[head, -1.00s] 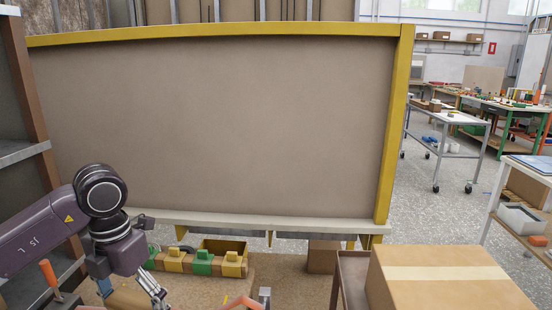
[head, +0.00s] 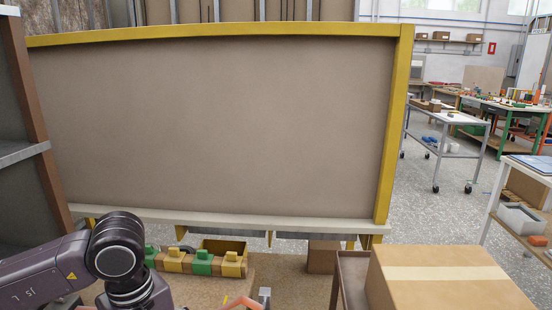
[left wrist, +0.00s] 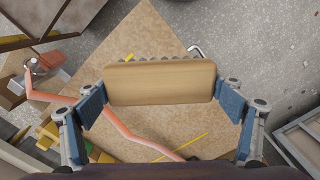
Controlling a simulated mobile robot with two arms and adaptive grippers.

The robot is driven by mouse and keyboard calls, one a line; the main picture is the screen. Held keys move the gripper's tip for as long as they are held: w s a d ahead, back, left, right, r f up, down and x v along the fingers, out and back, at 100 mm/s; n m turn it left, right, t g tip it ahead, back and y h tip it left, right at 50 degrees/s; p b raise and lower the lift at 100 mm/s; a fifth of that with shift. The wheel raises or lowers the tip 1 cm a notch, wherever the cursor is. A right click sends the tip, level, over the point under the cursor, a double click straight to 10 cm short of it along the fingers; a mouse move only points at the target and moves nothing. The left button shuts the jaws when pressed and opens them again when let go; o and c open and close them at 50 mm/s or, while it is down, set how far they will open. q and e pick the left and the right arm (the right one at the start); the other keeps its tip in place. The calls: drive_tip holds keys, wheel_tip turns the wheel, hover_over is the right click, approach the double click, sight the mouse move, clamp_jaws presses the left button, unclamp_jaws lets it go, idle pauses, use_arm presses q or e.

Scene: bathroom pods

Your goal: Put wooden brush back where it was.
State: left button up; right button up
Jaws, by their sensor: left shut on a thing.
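The wooden brush (left wrist: 160,83) is a light brown wooden block with dark bristle tufts along its far edge. In the left wrist view it sits crosswise between the two blue-padded fingers of my left gripper (left wrist: 165,100), which is shut on it at its two ends. Below it in that view is the brown workbench top (left wrist: 145,45), and the brush looks to be held above it. In the head view only my left arm shows at the lower left; the gripper and brush are out of sight there. My right gripper is in neither view.
A bent orange-pink rod (left wrist: 118,122) crosses the bench beneath the brush. Yellow and green blocks (head: 202,263) stand in a row at the bench's back. A large cardboard box (head: 445,280) is at the right. A yellow-framed panel (head: 220,120) rises behind the bench.

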use_arm(q)
drive_tip(key=s+m, duration=0.1)
drive_tip(key=m, duration=0.1)
drive_tip(key=d+m, duration=0.1)
drive_tip(key=m, duration=0.1)
drive_tip(key=s+f+m, duration=0.1)
drive_tip(key=m, duration=0.1)
drive_tip(key=shift+s+d, duration=0.15)
drive_tip(key=shift+s, duration=0.15)
drive_tip(key=m, duration=0.1)
drive_tip(key=s+m, duration=0.1)
drive_tip(key=m, duration=0.1)
drive_tip(key=shift+s+d+f+m, duration=0.3)
drive_tip(key=shift+s+d+f, duration=0.1)
drive_tip(key=shift+w+a+r, duration=0.1)
